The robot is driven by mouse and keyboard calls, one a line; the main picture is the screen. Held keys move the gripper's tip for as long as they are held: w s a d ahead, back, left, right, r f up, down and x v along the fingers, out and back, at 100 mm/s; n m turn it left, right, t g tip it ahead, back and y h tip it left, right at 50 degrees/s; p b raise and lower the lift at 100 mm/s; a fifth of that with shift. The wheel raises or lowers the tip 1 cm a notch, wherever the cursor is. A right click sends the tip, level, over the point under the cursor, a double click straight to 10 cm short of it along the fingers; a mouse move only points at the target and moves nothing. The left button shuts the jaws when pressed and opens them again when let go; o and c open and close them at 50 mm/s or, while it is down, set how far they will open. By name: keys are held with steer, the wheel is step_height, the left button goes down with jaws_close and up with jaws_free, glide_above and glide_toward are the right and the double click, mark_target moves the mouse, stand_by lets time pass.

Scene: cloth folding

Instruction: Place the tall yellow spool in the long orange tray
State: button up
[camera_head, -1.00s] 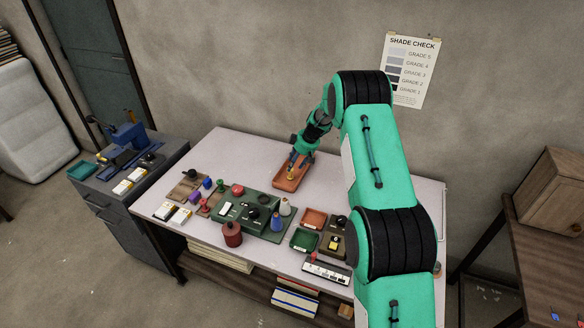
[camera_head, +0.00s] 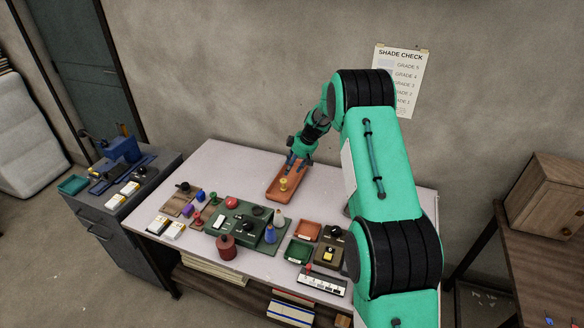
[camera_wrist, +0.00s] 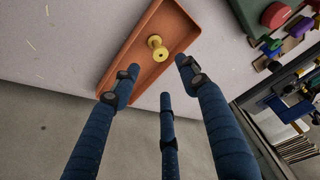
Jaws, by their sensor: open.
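A small orange tray (camera_head: 308,231) and a green tray (camera_head: 298,252) are nearer the front. A dark red jar (camera_head: 226,247) stands at the front. The table's back left (camera_head: 225,160) is clear.

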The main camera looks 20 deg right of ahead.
steer(key=shift+r, duration=0.1)
steer(key=s+a+r+m, duration=0.1)
steer(key=s+a+r, duration=0.4)
steer(key=s+r, duration=0.4)
steer(key=s+a+r+m+h, duration=0.1)
steer(key=s+a+r, duration=0.45)
steer(key=r, duration=0.65)
steer(key=s+a+r+m, duration=0.1)
steer(key=s+a+r, duration=0.4)
steer(key=s+r, duration=0.45)
steer(key=s+a+r+m+t, duration=0.1)
steer(key=s+a+r, duration=0.25)
steer(key=s, duration=0.55)
steer(key=s+a+r+m, duration=0.15)
steer(key=s+r, duration=0.25)
steer(key=s, duration=0.5)
steer(key=s+a+f+m, duration=0.1)
steer(key=s, duration=0.7)
steer(key=s+f+h, duration=0.1)
steer(key=s+f, duration=0.1)
steer(key=s, duration=0.7)
steer(key=shift+a+m+t+h, duration=0.3)
steer(key=shift+a+m+t, duration=0.05)
steer(key=shift+t, duration=0.05)
